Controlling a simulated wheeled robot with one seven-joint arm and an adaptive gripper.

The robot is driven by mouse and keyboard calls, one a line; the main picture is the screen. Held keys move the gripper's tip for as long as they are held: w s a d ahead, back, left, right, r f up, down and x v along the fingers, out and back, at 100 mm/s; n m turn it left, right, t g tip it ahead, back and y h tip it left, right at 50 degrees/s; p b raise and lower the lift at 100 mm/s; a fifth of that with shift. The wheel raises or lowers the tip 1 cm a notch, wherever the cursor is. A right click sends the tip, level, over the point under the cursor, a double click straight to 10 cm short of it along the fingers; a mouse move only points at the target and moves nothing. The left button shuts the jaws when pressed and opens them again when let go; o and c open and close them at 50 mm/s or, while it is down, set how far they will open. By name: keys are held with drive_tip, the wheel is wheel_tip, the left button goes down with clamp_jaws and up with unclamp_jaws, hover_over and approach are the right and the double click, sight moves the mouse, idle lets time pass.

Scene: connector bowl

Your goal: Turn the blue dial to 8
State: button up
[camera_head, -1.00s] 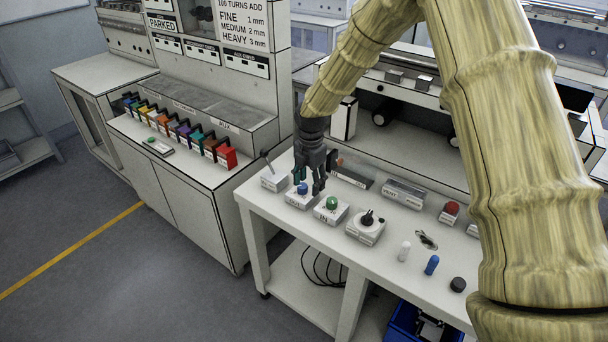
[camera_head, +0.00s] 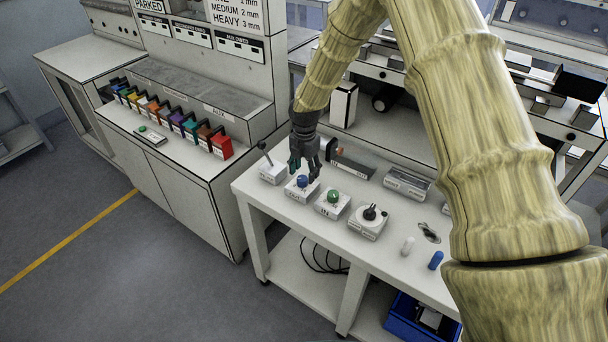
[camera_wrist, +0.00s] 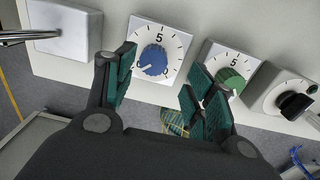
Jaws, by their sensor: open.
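The blue dial (camera_wrist: 154,60) sits on a white square plate with a printed scale around it and a 5 at its top, in the wrist view. Its pale mark points to the lower left, near the 0 end. The dial also shows in the head view (camera_head: 302,181), on a white box at the left part of the table. My gripper (camera_wrist: 160,88) is open and empty, its green-padded fingers spread below and to either side of the dial in the wrist view. In the head view my gripper (camera_head: 305,172) hangs close over the dial, with no clear contact.
A green dial (camera_head: 333,195) stands right of the blue one, then a black rotary knob (camera_head: 370,212). A lever box (camera_head: 272,172) stands to the left. White and blue pegs (camera_head: 436,260) stand farther right on the white table (camera_head: 375,250).

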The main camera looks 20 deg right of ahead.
sight(303, 177)
drive_tip(key=f, duration=0.1)
drive_tip(key=w+f, duration=0.1)
drive_tip(key=f, duration=0.1)
drive_tip(key=shift+w+a+f, duration=0.1)
drive_tip(key=shift+w+f, duration=0.2)
drive_tip(key=shift+w, duration=0.1)
drive_tip(key=shift+f+p, duration=0.3)
drive_tip(key=shift+s, duration=0.15)
drive_tip(key=shift+s+r, duration=0.2)
drive_tip(key=shift+s, duration=0.35)
drive_tip(key=shift+w+f, duration=0.5)
drive_tip(key=shift+c, duration=0.7)
drive_tip(key=shift+s+r, duration=0.15)
drive_tip(key=shift+r, duration=0.05)
drive_tip(key=c, duration=0.9)
